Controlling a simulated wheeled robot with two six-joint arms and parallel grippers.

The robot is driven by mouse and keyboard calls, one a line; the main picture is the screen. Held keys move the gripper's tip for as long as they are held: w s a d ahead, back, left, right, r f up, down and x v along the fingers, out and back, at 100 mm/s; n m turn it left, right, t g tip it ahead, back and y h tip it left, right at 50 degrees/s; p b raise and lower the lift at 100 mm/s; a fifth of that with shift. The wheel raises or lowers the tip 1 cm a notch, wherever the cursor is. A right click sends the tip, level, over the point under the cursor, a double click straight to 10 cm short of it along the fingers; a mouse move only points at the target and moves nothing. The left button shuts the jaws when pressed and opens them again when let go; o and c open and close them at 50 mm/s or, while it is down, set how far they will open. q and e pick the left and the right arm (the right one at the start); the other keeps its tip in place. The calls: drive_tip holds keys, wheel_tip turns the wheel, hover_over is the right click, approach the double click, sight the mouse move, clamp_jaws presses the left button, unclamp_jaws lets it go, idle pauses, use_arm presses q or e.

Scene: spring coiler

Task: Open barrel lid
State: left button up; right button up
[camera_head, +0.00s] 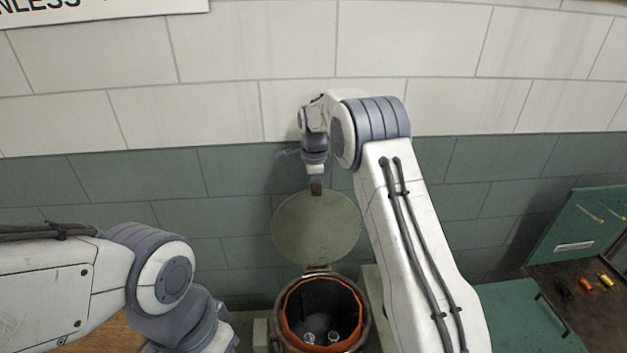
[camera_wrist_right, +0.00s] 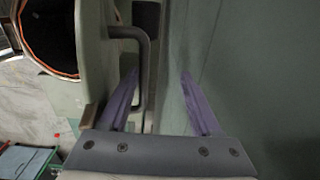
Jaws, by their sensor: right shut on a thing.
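The barrel lid (camera_head: 317,240) is a round greenish disc, raised upright on its hinge (camera_head: 317,268) behind the barrel. The barrel (camera_head: 357,322) has an orange inner rim and its mouth is uncovered. My right gripper (camera_head: 316,186) is at the lid's top edge and is shut on the lid's handle. In the right wrist view, the curved grey handle (camera_wrist_right: 146,60) runs beside the left one of the purple fingers of the right gripper (camera_wrist_right: 160,76), with the lid (camera_wrist_right: 97,50) to its left. My left arm is at the lower left; its gripper is out of view.
Two shiny things (camera_head: 321,338) show inside the barrel. A tiled wall (camera_head: 230,180) stands close behind the lid. At the right are a green panel (camera_head: 525,315), a brown surface (camera_head: 585,315) with small coloured items, and a green board (camera_head: 580,225).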

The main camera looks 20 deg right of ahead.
use_arm(q)
wheel_tip(320, 180, down, 4)
drive_tip(key=shift+w+r+b, duration=0.15)
drive_tip(key=shift+r+b, duration=0.1)
drive_tip(key=shift+b, duration=1)
use_arm(e)
wheel_tip(320, 180, up, 10)
drive_tip(key=shift+s+r, duration=0.15)
drive_tip(key=shift+r, duration=0.1)
